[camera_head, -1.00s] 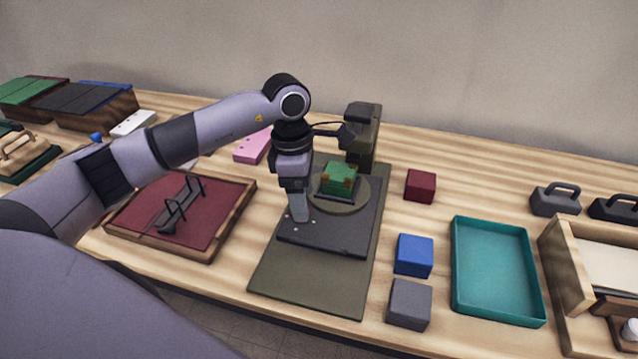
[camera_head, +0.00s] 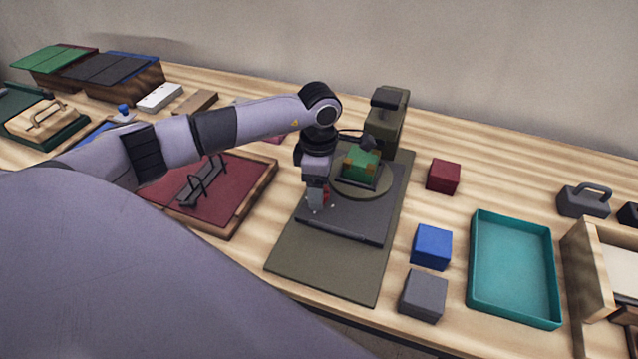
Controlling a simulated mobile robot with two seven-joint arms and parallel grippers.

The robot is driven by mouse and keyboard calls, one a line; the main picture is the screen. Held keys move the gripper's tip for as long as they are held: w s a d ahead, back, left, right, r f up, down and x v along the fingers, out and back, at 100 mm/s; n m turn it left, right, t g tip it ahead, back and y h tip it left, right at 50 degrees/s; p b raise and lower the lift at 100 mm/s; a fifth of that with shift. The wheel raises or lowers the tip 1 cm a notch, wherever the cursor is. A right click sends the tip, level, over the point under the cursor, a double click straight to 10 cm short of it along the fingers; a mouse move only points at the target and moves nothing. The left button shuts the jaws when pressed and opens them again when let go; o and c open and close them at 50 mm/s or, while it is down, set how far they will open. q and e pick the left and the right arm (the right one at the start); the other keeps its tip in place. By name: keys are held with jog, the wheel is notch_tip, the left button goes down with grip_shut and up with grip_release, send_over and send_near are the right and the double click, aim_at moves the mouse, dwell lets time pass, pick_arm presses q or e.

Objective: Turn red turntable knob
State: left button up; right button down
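The turntable has a dark base plate (camera_head: 350,226) and a round disc (camera_head: 352,190) with a green block (camera_head: 361,165) with tan corners on it. A small red piece, apparently the red knob (camera_head: 327,196), shows at the base's left side, mostly hidden by my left gripper (camera_head: 317,204). That gripper points down right at the knob, its fingers close to or around it. I cannot tell whether they grip it. My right gripper is not in view.
A dark olive post (camera_head: 386,120) stands behind the disc. To the right are a dark red cube (camera_head: 443,176), a blue cube (camera_head: 432,247), a grey cube (camera_head: 423,295) and a teal tray (camera_head: 514,308). A maroon board (camera_head: 225,205) with a dark handle lies left.

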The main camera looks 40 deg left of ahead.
pick_arm(q)
jog(key=c, duration=1.1)
jog(key=shift+o, duration=0.2)
